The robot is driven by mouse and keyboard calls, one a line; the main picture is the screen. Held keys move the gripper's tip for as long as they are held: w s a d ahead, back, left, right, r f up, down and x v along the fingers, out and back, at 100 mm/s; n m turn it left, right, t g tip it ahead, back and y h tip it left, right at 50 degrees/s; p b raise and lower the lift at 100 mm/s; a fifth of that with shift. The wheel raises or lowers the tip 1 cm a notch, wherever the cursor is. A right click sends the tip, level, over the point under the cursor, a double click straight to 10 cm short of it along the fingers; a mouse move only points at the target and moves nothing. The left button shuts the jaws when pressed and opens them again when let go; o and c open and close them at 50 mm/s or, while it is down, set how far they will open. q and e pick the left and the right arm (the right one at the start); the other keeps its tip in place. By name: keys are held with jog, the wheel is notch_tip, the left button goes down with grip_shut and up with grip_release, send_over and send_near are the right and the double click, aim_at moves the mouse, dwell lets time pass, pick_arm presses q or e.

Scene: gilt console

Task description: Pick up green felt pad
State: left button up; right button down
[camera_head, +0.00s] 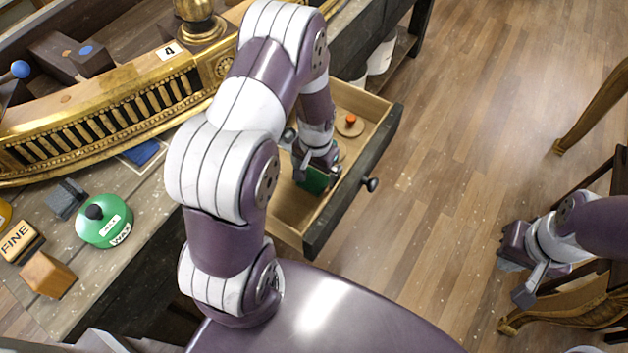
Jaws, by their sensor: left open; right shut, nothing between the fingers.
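The green felt pad (316,182) is inside the open drawer (350,193), partly hidden by my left gripper (317,171). My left gripper reaches down into the drawer from above, open, with its fingers right at the pad. I cannot tell whether the fingers touch the pad or whether it lies between them. My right gripper (516,281) is shut and empty at the right, over the floor beside a gilt wooden leg.
A round disc with an orange knob (350,122) lies at the drawer's far end. The drawer's dark front (345,196) has a round knob. A green wax tin (104,225), wooden block (47,275) and "FINE" block (18,242) stand on the bench. A gilt rail (105,115) lies behind.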

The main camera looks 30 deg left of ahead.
pick_arm(q)
jog(key=shift+a+f, duration=0.1)
jog(key=shift+f, duration=0.8)
jog(key=c, duration=1.1)
jog(key=shift+o, duration=0.2)
